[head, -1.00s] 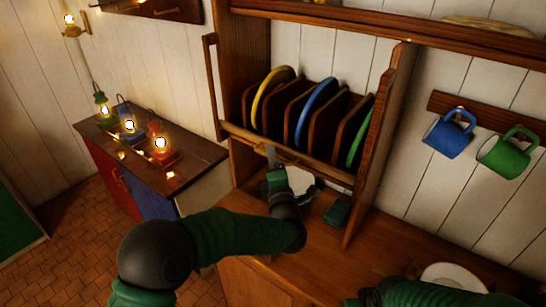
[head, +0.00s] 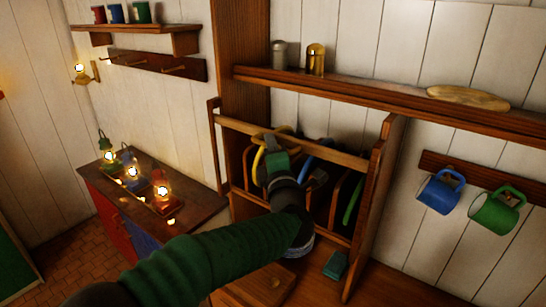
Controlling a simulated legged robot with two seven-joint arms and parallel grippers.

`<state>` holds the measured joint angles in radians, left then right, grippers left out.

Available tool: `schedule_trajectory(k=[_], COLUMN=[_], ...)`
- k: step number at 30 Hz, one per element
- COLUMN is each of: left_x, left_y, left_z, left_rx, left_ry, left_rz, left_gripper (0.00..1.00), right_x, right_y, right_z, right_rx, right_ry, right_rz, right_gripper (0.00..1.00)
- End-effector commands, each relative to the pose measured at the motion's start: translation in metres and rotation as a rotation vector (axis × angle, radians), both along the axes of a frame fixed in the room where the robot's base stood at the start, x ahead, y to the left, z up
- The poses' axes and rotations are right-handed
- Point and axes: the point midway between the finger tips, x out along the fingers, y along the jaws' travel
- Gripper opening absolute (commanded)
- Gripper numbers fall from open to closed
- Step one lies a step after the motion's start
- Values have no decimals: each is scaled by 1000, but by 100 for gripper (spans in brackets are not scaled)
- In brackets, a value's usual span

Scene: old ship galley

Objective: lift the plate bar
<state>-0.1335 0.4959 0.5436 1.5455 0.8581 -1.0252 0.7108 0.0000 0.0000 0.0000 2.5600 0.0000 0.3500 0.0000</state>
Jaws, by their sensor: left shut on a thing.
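The plate bar (head: 330,152) is a wooden rail across the front of the plate rack (head: 377,205), now at the height of the plates' upper edges. My left gripper (head: 272,141) is shut on the bar left of its middle. The yellow plate (head: 257,166), the blue plate (head: 310,163) and the green plate (head: 352,200) stand upright in the rack's slots behind the bar. My gripper and wrist hide parts of the yellow and blue plates and the dividers. My right gripper is out of view.
A shelf (head: 400,100) with two shakers and an oval board runs above the rack. Blue and green mugs (head: 440,191) hang at right. Several lit lanterns stand on a cabinet (head: 190,205) at left. A small green block (head: 335,265) lies on the counter.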

Motion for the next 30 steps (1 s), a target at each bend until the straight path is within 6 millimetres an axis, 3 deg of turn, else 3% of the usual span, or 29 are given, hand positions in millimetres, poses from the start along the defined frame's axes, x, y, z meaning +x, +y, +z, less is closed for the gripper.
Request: schedule_trajectory(k=[12, 13, 18, 26, 30], left_x=[0, 0, 0, 0, -11], left_y=[3, 3, 2, -1, -3], left_z=[9, 9, 8, 5, 1], left_rx=[0, 0, 0, 1, 1], left_ry=[-8, -8, -6, -3, -3], left_rz=[6, 6, 5, 2, 1], left_gripper=[0, 14, 34, 34, 34], right_x=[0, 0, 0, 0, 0], right_y=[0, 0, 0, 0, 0], right_z=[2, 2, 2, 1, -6], right_rx=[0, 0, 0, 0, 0], right_ry=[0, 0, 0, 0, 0], right_rz=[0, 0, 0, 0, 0], right_gripper=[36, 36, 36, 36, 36])
